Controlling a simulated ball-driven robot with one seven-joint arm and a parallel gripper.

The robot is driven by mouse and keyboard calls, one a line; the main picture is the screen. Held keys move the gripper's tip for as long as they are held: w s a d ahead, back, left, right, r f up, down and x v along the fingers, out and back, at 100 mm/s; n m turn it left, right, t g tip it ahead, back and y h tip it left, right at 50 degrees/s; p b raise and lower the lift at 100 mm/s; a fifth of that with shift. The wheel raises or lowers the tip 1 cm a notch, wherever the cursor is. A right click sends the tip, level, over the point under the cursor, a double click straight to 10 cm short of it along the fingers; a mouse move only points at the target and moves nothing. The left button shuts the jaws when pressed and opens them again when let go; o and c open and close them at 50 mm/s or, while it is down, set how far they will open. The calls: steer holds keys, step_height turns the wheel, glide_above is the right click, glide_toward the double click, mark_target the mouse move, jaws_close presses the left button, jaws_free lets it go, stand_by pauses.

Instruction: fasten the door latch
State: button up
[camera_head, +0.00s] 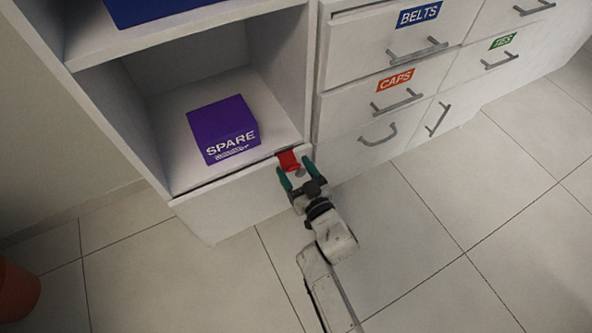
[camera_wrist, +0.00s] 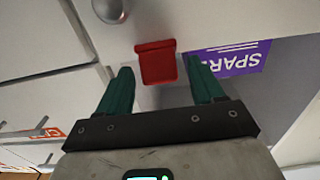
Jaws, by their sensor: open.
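The red latch (camera_head: 289,160) sits at the top right corner of the white panel (camera_head: 228,203) below the open compartment. In the wrist view the latch (camera_wrist: 157,62) is a flat red tab with a lip, between and slightly beyond my fingertips. My gripper (camera_head: 296,182) is open, its green fingers on either side of the latch with gaps showing. In the wrist view my gripper (camera_wrist: 162,75) holds nothing. A round metal knob (camera_wrist: 110,9) is on the pale panel beside the latch; I cannot tell whether the latch is engaged.
A purple SPARE box (camera_head: 222,131) stands in the compartment just behind the latch. Drawers with bar handles, such as the CAPS drawer (camera_head: 350,112), are to the right. An orange rounded object (camera_head: 15,292) is at the lower left. The tiled floor (camera_head: 430,240) is clear.

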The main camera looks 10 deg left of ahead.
steer(key=shift+c, duration=0.5)
steer(key=c, duration=1)
steer(key=shift+o, duration=0.2)
steer(key=shift+f, duration=0.1)
steer(key=shift+w+a+f+t+y+b, duration=0.15)
steer(key=shift+f+t+y+b, duration=0.85)
steer(key=shift+b, duration=1.7)
steer(key=shift+w+d+f+t+y+b, duration=0.1)
steer(key=shift+f+t+y+b, duration=0.5)
steer(key=shift+t+b, duration=1.45)
steer(key=shift+a+g+b, duration=0.1)
steer(key=shift+g+b, duration=0.35)
steer(key=shift+b, duration=0.2)
